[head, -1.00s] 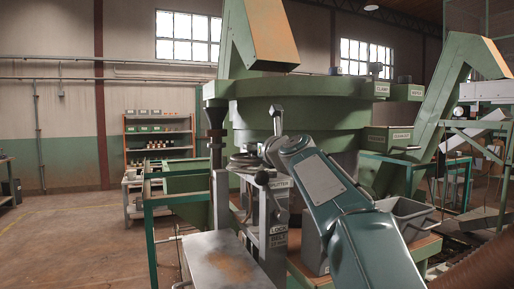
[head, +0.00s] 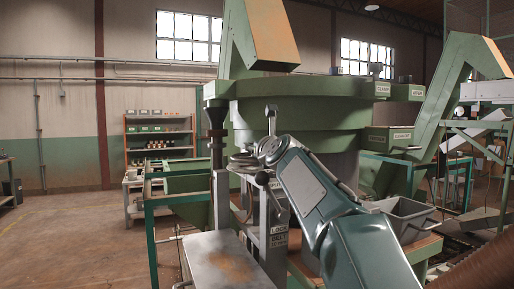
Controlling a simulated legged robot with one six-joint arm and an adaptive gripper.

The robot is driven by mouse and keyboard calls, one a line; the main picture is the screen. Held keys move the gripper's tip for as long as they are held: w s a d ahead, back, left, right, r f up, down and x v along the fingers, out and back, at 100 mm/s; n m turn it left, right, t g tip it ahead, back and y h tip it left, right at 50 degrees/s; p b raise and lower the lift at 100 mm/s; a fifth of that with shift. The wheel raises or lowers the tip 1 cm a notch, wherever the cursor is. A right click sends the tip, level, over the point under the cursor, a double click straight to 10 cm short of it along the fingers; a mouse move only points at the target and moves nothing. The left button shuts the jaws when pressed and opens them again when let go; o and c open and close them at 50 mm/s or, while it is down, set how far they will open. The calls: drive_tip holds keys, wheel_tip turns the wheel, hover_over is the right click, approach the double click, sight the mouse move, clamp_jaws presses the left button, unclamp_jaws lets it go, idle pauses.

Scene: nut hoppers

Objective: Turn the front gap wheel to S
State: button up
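A round grey wheel (head: 243,162) lies flat near the top of the splitter stand, in front of the big green bowl; I cannot make out its markings or where it points. My arm reaches in from the lower right, and its grey metal wrist end (head: 270,150) is just right of the wheel, overlapping its edge in the picture. Whether it touches the wheel I cannot tell. The fingers of my gripper are not clear at this size. A lever with a black knob (head: 262,178) stands below the wrist, above the LOCK label (head: 279,229).
The large green bowl (head: 300,112) rises behind the stand. A worn metal plate (head: 228,262) is in front at the lower left, beside a teal frame (head: 150,225). A grey bin (head: 405,215) stands right of my arm. Open floor lies at the left.

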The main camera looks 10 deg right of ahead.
drive_tip(key=o, duration=1.1)
drive_tip(key=shift+w+a, duration=0.1)
drive_tip(key=shift+o, duration=0.2)
drive_tip(key=s, duration=0.8)
drive_tip(key=s+d, duration=0.1)
drive_tip(key=s, duration=0.3)
drive_tip(key=shift+d+f, duration=0.1)
